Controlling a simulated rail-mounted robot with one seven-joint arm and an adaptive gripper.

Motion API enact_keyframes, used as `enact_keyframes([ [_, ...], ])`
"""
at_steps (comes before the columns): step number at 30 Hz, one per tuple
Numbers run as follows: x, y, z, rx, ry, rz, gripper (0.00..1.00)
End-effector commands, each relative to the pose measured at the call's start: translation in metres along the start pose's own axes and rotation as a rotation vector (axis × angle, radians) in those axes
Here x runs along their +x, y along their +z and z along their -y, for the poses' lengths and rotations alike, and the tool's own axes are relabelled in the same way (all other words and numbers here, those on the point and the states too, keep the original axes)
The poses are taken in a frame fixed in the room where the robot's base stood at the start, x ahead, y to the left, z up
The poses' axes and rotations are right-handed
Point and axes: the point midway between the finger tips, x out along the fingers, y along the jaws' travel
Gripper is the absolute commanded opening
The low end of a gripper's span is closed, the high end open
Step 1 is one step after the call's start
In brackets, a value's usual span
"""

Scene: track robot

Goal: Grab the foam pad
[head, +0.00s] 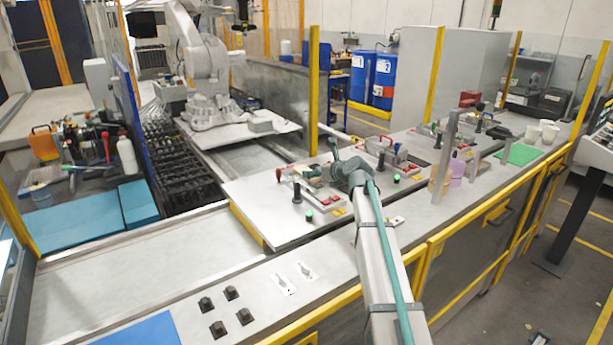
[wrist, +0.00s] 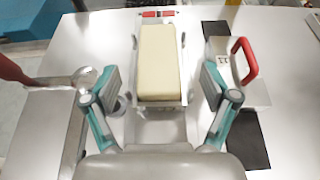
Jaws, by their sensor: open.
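The foam pad (wrist: 159,62) is a cream rectangular block in the wrist view. It lies lengthwise in a narrow metal holder on the grey worktop. My gripper (wrist: 160,76) is open, with one grey-and-teal finger on each side of the pad and a gap between each finger and the pad. I cannot tell the gripper's exact height above the pad. In the head view my arm reaches over the bench to the fixture area, and the pad there is too small to make out clearly.
A fixture with a red handle (wrist: 244,62) stands close right of the pad. A red-handled lever with a metal ball (wrist: 84,77) is close to the left finger. A red part (wrist: 158,14) lies beyond the pad. The front-left worktop (head: 130,255) is largely clear.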

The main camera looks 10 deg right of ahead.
Motion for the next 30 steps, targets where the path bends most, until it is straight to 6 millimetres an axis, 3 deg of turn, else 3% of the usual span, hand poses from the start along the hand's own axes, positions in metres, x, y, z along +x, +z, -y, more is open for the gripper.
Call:
enact_keyframes([
  [5, 0.010, 0.002, -0.001, -0.001, 0.000, 0.001, 0.85],
  [15, 0.052, 0.000, -0.002, -0.001, 0.000, 0.000, 0.85],
  [23, 0.055, -0.002, -0.003, -0.001, -0.001, 0.001, 0.85],
  [30, 0.054, -0.002, -0.003, -0.001, -0.001, 0.001, 0.47],
])
